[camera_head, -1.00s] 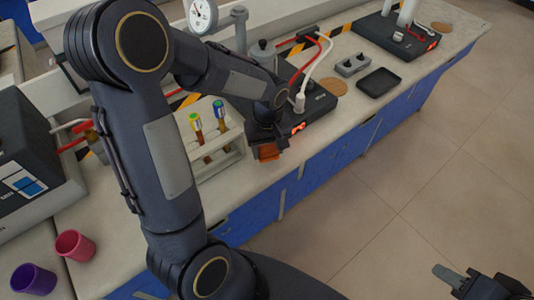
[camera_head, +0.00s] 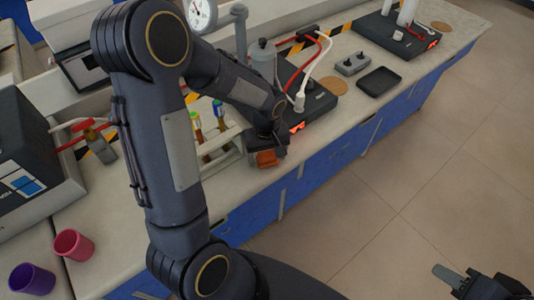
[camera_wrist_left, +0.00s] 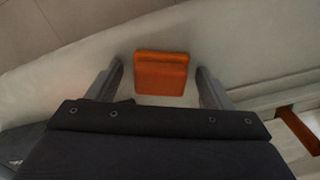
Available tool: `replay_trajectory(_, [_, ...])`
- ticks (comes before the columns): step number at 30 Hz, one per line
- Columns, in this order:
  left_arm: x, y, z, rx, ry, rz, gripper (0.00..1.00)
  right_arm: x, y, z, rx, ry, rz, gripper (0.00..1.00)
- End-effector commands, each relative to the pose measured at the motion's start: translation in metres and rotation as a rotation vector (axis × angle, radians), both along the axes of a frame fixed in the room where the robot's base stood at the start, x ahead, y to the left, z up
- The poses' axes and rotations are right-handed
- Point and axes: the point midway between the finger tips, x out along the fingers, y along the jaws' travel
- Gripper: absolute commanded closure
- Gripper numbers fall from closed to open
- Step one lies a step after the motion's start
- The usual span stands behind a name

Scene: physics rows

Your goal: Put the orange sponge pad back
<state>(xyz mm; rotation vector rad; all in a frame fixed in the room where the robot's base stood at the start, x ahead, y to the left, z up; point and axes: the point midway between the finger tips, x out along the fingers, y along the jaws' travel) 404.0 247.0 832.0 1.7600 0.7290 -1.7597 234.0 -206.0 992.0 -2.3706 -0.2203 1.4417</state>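The orange sponge pad (camera_head: 267,158) shows just under my left gripper (camera_head: 265,145), at the front edge of the bench beside the tube rack. In the left wrist view the pad (camera_wrist_left: 161,74) lies between the two fingers of my left gripper (camera_wrist_left: 160,85), with a gap on each side. The left gripper is open and the fingers do not visibly touch the pad. The left arm hides part of the rack and bench. My right gripper (camera_head: 478,284) is at the bottom right over the floor, partly cut off, and its opening is unclear.
The white tube rack (camera_head: 228,158) with several tubes stands left of the gripper. A black device (camera_head: 318,100) with cables is just behind it to the right. A black tray (camera_head: 379,81) and a grey block (camera_head: 352,64) lie further right. Pink (camera_head: 73,245) and purple (camera_head: 33,280) cups stand bottom left.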

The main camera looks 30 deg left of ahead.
Motion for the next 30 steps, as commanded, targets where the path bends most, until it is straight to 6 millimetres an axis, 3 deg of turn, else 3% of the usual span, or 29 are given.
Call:
replay_trajectory(8, [0.000, 0.000, 0.008, 0.001, -0.002, 0.000, 0.26, 0.000, 0.000, 0.005, 0.000, 0.000, 0.000, 0.64])
replay_trajectory(21, [0.001, 0.000, 0.096, -0.001, -0.006, 0.000, 0.26, 0.000, 0.000, 0.009, 0.000, 0.000, 0.000, 0.64])
replay_trajectory(30, [-0.005, 0.001, 0.127, -0.013, -0.013, -0.013, 0.26, 0.000, 0.000, 0.011, 0.000, 0.000, 0.000, 0.64])
